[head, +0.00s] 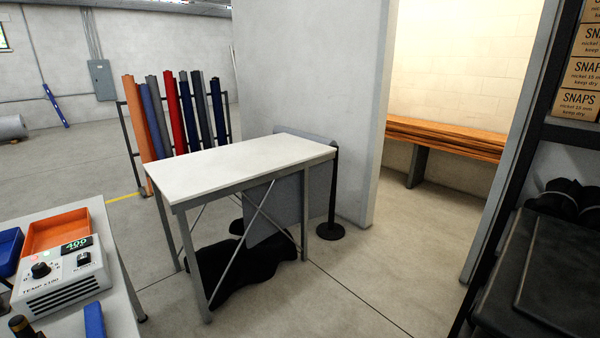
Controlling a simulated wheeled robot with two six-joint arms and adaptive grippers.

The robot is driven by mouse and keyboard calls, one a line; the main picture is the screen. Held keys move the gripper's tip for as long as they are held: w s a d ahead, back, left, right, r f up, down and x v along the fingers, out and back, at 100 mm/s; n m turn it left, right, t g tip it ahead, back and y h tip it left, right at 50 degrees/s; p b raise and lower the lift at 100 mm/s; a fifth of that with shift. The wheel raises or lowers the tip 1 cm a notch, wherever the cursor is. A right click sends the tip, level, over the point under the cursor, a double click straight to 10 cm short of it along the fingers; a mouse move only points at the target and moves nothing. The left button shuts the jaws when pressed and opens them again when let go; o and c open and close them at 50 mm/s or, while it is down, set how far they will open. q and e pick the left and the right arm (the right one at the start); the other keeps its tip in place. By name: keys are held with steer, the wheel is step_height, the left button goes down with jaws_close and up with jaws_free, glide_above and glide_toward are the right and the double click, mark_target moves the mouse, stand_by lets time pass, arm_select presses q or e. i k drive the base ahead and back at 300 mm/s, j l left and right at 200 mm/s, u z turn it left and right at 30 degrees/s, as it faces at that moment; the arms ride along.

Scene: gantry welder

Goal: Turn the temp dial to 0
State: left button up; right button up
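The temp dial (40,270) is a black round knob on the sloped front of a white control box (65,285) at the lower left. A scale is printed around the knob, but its pointer is too small to read. Lettering below it reads TEMP X100. A green display (76,244) on the box reads 400. A second, smaller black control (83,259) sits to the right of the dial. Neither of my grippers is in view.
The box stands on a light table (122,290) with an orange tray (57,231), a blue bin (8,250) and a blue item (94,320). A bare white table (250,160) stands mid-room. Dark shelving (560,140) is at right. Floor lies open between.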

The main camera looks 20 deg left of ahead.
mark_target(39, 269)
steer(key=i+u, duration=0.2)
steer(key=u, duration=0.3)
steer(key=i+u, duration=0.2)
steer(key=u, duration=0.25)
steer(key=i+l+u, duration=0.1)
steer(key=u, duration=0.4)
steer(key=i+l+u, duration=0.2)
steer(key=u, duration=0.25)
steer(key=i+l+u, duration=0.15)
steer(key=u, duration=0.35)
steer(key=l+u, duration=0.45)
steer(key=i+l+u, duration=0.1)
steer(key=u, duration=0.4)
steer(key=l, duration=0.1)
